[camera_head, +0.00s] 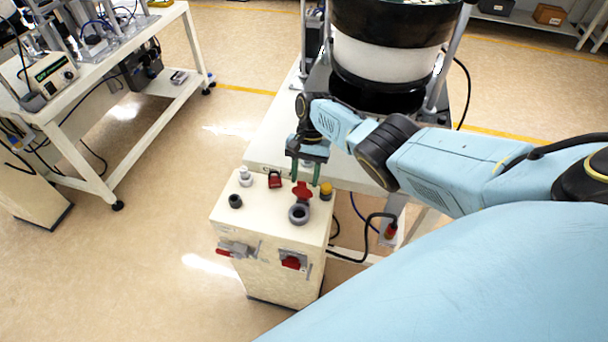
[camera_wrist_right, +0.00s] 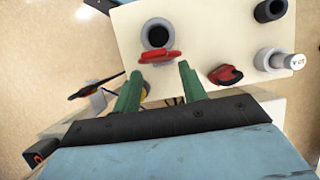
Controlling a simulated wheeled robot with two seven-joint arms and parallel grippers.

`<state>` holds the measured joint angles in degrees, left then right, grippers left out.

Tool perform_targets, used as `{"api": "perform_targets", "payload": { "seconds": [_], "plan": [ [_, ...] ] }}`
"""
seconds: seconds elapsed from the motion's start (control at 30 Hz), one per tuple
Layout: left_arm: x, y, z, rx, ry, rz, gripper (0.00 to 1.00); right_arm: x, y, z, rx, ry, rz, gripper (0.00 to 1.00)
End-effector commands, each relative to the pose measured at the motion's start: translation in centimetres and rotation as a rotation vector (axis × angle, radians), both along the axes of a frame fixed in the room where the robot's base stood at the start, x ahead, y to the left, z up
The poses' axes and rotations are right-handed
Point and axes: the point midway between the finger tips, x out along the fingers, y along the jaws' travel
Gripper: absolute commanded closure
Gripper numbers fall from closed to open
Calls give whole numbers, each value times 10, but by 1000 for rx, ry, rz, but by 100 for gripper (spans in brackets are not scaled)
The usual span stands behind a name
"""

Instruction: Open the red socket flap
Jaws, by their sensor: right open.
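The red socket flap (camera_head: 302,190) is on top of the cream control box, at the rear edge of a grey round socket (camera_head: 299,213). It appears raised, and the socket's dark opening is uncovered. In the right wrist view the flap (camera_wrist_right: 158,57) lies at the edge of the socket (camera_wrist_right: 158,35). My right gripper (camera_head: 304,176) is open, its green fingers pointing down just behind the flap. In the wrist view its fingertips (camera_wrist_right: 160,72) are apart, with the flap just beyond them and nothing clearly gripped. My left gripper is not in view.
The control box (camera_head: 260,222) also bears a red part (camera_head: 274,180), a white knob (camera_head: 244,177), a dark knob (camera_head: 235,201) and a yellow-topped knob (camera_head: 326,190). Another red-covered socket (camera_head: 292,262) is on its front. A bowl feeder (camera_head: 388,55) stands behind. Open floor lies left.

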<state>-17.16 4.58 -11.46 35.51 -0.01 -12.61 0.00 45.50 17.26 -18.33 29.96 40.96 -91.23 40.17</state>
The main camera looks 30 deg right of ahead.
Motion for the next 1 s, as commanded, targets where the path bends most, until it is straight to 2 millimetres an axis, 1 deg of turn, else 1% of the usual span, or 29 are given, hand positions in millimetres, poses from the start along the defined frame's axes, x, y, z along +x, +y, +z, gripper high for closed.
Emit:
{"api": "perform_targets", "payload": {
  "seconds": [0.27,0.37,0.47,0.63,0.8,0.9,1.0],
  "plan": [
    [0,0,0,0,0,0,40,0,1,1,2,1,1,55],
    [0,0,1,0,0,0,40,1,0,5,2,0,1,55],
    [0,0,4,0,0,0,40,5,-4,17,2,-1,0,55],
    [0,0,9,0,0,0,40,15,-15,52,1,-5,0,55],
    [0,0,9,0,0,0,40,25,-26,86,0,-2,-1,55],
    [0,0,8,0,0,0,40,29,-31,102,1,-1,-1,55],
    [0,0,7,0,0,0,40,32,-35,113,1,0,0,55]
  ]
}}
